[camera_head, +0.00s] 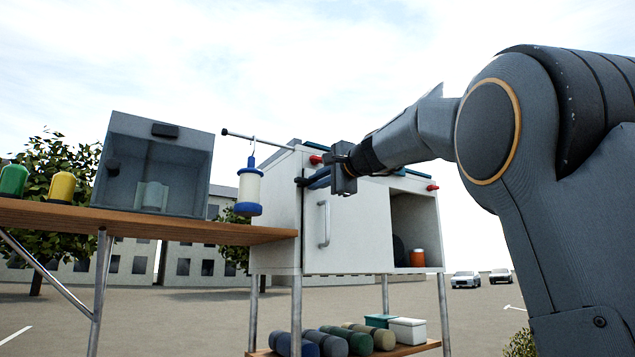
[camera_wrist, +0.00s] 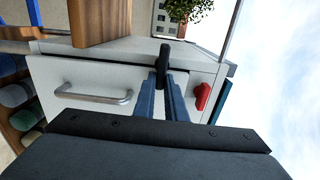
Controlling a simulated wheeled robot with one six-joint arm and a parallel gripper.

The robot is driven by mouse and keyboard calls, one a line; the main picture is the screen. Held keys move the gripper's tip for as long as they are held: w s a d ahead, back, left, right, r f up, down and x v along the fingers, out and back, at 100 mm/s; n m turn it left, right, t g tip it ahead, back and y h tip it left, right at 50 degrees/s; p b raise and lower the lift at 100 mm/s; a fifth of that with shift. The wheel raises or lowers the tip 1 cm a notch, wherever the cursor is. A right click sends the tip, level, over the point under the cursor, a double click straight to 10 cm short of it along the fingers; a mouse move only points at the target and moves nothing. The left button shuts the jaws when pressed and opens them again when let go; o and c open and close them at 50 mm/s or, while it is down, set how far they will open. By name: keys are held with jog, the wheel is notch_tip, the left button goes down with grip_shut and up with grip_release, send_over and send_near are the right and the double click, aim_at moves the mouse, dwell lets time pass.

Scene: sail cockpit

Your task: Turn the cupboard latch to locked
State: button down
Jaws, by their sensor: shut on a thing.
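The white cupboard (camera_head: 345,235) stands right of a wooden table, its door closed with a vertical metal handle (camera_head: 324,224). The handle also shows in the wrist view (camera_wrist: 93,95). My gripper (camera_head: 312,182) is at the upper left of the door front. In the wrist view, my gripper's blue fingers (camera_wrist: 165,84) are shut on a dark upright piece, the latch (camera_wrist: 164,60), near the door's edge. The fingers cover part of it, and its exact angle against the locked mark is hard to tell.
A red knob (camera_wrist: 203,97) sits close right of the fingers. A lantern (camera_head: 249,187) hangs from a rod left of the cupboard. A grey open box (camera_head: 190,172) stands on the table (camera_head: 150,221). An open compartment (camera_head: 408,215) holds an orange jar. Rolls and boxes lie on the shelf below.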

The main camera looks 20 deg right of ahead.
jog(key=shift+w+a+f, duration=0.1)
jog(key=shift+f, duration=0.2)
jog(key=c, duration=1.8)
grip_release()
jog(key=shift+a+r, duration=0.1)
jog(key=shift+a, duration=0.05)
jog(key=shift+r, duration=0.1)
jog(key=shift+d, duration=0.2)
jog(key=b+v, duration=0.3)
jog(key=v, duration=0.5)
jog(key=shift+a, duration=0.1)
